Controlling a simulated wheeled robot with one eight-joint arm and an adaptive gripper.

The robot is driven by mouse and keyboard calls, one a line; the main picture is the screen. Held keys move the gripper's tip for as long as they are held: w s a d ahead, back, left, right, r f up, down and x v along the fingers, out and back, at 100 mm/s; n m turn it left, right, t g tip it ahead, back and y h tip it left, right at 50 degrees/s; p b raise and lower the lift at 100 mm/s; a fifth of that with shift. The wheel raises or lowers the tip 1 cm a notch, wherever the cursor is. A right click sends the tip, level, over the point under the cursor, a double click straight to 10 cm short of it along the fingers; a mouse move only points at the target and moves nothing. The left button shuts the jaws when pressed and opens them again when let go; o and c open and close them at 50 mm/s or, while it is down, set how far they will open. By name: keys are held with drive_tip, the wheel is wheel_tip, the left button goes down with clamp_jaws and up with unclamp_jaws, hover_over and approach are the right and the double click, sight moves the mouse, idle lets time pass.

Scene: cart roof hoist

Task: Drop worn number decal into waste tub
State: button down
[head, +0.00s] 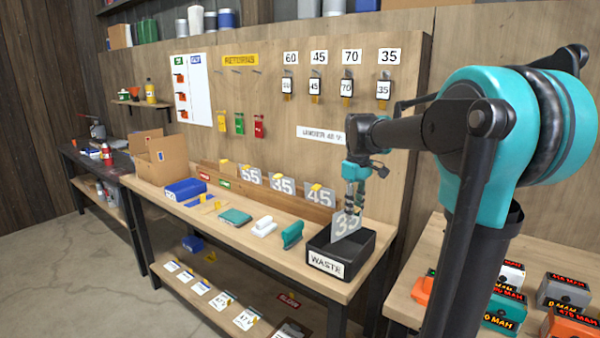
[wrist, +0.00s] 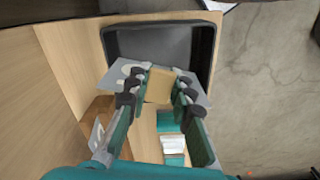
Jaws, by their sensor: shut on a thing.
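The worn number decal (head: 345,226) is a grey plate with a pale "35" and a yellowish tab at its top. My gripper (head: 355,200) is shut on it and holds it upright over the black waste tub (head: 327,264), which is labelled WASTE. The decal's lower edge is at or just inside the tub's opening; I cannot tell if it touches. In the wrist view the tan tab (wrist: 160,86) sits between my fingers, with the grey plate (wrist: 197,93) showing on both sides. The tub (wrist: 207,50) lies beyond it and its visible floor looks empty.
Plates marked 55, 35 and 45 (head: 314,196) stand along the back of the bench. A teal block (head: 292,235), a white block (head: 263,227) and a blue box (head: 185,189) are left of the tub. Battery boxes (head: 563,290) stand on the right bench.

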sight(354, 225)
drive_tip(key=shift+w+d, duration=0.15)
drive_tip(key=shift+w, duration=0.05)
drive_tip(key=shift+w+f, duration=0.1)
drive_tip(key=shift+f, duration=2.9)
drive_tip(key=c, duration=1.3)
unclamp_jaws()
drive_tip(key=shift+o, duration=0.2)
wheel_tip(354, 225, up, 12)
drive_tip(key=shift+r, duration=0.1)
